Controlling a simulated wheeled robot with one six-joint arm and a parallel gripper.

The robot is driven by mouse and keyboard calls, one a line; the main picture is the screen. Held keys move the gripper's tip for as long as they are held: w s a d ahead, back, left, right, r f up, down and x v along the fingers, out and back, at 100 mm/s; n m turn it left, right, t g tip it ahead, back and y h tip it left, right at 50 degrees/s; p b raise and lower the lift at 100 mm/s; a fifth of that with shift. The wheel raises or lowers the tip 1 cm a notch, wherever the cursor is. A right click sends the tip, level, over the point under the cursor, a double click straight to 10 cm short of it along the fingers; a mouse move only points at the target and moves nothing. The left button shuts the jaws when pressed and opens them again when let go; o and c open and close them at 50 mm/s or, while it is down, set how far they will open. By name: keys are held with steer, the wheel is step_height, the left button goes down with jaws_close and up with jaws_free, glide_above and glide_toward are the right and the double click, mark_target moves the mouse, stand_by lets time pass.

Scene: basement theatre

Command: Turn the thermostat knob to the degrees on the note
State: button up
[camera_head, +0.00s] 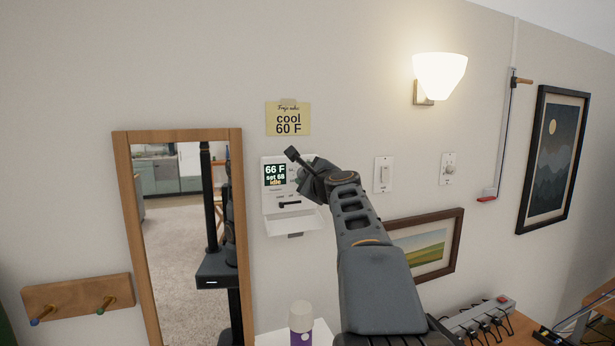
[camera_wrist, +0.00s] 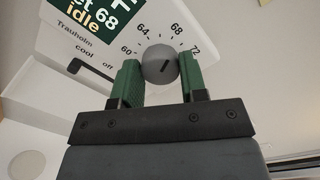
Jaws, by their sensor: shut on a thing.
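The yellow note (camera_head: 288,118) is taped to the wall above the thermostat and reads "cool 60 F". The white thermostat (camera_head: 277,222) hangs beside a wood-framed mirror; its display (camera_head: 275,174) reads 66 F, set 68, idle. In the wrist view the round grey knob (camera_wrist: 160,64) has a dark mark tilted toward the upper right, near 68. The printed scale shows 60, 64, 68 and 72. My gripper (camera_wrist: 159,70) has its green fingers on either side of the knob, shut on it. In the head view my gripper (camera_head: 316,180) hides the knob. A black slider (camera_head: 289,204) sits below the display.
The mirror (camera_head: 122,190) is left of the thermostat. A light switch (camera_head: 383,174) and a small wall dial (camera_head: 448,168) are to the right, with a framed landscape (camera_head: 455,235) lower down. A purple-and-white bottle (camera_head: 301,322) stands below, near a power strip (camera_head: 478,316).

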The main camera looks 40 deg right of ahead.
steer(key=shift+c, duration=0.7)
steer(key=shift+n+b, duration=0.35)
steer(key=shift+n, duration=0.05)
steer(key=shift+f+n+g+h+b, duration=0.1)
steer(key=shift+n+g+h+b, duration=0.1)
steer(key=shift+n+b, duration=3.2)
steer(key=shift+f+n+g+h+b, duration=0.15)
steer(key=shift+n+b, duration=1.2)
steer(key=shift+n, duration=4.05)
steer(key=shift+r, duration=0.1)
